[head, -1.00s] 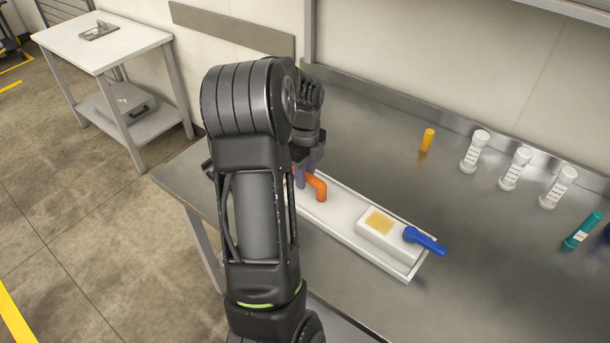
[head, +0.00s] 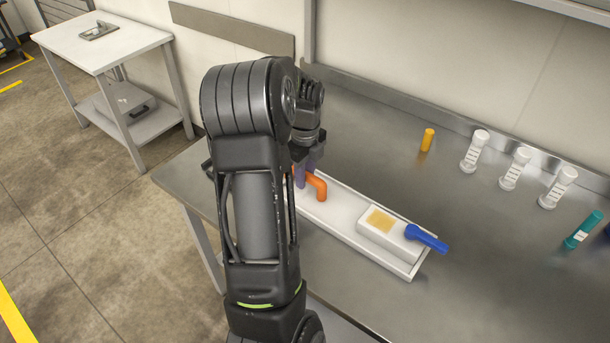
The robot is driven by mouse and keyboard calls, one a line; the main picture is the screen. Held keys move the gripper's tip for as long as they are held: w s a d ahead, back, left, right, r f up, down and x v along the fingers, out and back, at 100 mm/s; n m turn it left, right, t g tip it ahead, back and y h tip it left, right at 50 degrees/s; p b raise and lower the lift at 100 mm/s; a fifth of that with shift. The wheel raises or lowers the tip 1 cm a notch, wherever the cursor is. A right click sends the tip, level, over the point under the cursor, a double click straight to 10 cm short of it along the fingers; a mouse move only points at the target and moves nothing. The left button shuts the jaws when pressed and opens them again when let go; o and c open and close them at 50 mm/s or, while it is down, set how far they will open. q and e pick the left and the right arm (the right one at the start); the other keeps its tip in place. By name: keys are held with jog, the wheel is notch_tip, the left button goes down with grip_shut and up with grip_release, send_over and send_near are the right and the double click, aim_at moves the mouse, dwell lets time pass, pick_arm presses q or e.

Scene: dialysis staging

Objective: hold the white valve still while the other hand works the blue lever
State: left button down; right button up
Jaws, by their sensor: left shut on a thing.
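The white valve (head: 383,238) is a block with a tan patch on top, at the right end of a long white tray (head: 345,210) on the steel bench. The blue lever (head: 427,238) is on the valve's right end and sticks out past the tray's edge. An orange bent handle (head: 320,187) rises from the left part of the tray. My left gripper (head: 308,177) is shut at the orange handle, with purple-grey fingers; my arm hides part of this grip and the tray's left end. My right gripper is not in view.
On the bench behind stand an orange vial (head: 427,140), white-capped labelled containers (head: 515,168) and a tilted teal tube (head: 583,230). The steel bench (head: 480,270) is clear right of the tray. A white side table (head: 110,45) stands at far left.

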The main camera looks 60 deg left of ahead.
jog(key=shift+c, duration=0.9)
